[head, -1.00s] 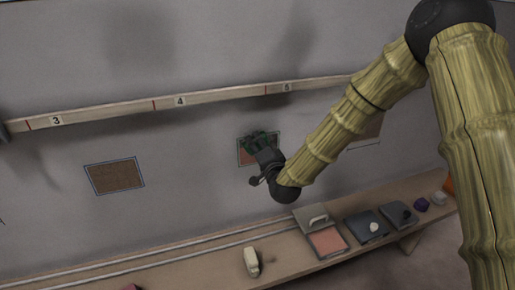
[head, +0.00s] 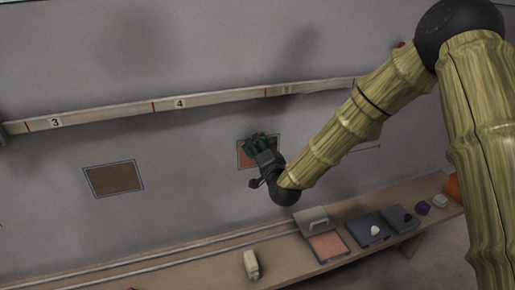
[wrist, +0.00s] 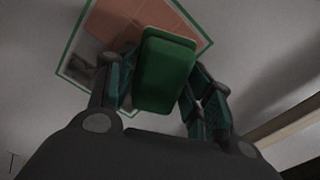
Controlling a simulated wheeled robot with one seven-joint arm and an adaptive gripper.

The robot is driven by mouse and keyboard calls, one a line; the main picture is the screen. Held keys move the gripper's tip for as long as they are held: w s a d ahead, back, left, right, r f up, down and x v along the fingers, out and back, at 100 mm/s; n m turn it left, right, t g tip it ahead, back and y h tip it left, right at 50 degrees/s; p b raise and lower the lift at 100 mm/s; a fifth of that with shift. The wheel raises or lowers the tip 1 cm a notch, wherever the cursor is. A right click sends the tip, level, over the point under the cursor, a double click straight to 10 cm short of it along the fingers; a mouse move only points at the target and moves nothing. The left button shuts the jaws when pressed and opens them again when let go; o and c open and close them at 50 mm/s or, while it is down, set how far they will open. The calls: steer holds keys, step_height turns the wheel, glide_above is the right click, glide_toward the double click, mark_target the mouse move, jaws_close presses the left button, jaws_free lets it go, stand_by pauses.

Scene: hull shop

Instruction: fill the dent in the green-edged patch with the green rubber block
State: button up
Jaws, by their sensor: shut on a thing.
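The green-edged patch (head: 243,158) is on the wall below the numbered rail, with a salmon-coloured face. My gripper (head: 262,143) is in front of it and covers much of it. In the wrist view, my gripper (wrist: 160,88) is shut on the green rubber block (wrist: 165,72), which sits between the fingers. The patch's salmon face and green border (wrist: 72,42) show behind the block. A greyish area with a dark mark shows at the patch's lower left. The dent cannot be made out clearly, and I cannot tell whether the block touches the patch.
A brown patch with a blue-grey edge (head: 113,179) is on the wall to the left. The numbered rail (head: 215,98) runs above.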

mark_target(255, 168)
step_height(255, 168, down, 7)
steer(key=b, duration=0.4)
steer(key=shift+b, duration=0.4)
stand_by(0.4)
steer(key=shift+f, duration=0.2)
steer(key=shift+s+f+b, duration=0.1)
steer(key=shift+f+b, duration=0.95)
steer(key=shift+f, duration=0.5)
steer(key=o, duration=0.4)
steer(key=c, duration=0.4)
steer(key=shift+s+d, duration=0.1)
steer(key=shift+s+d, duration=0.15)
steer(key=shift+s, duration=0.35)
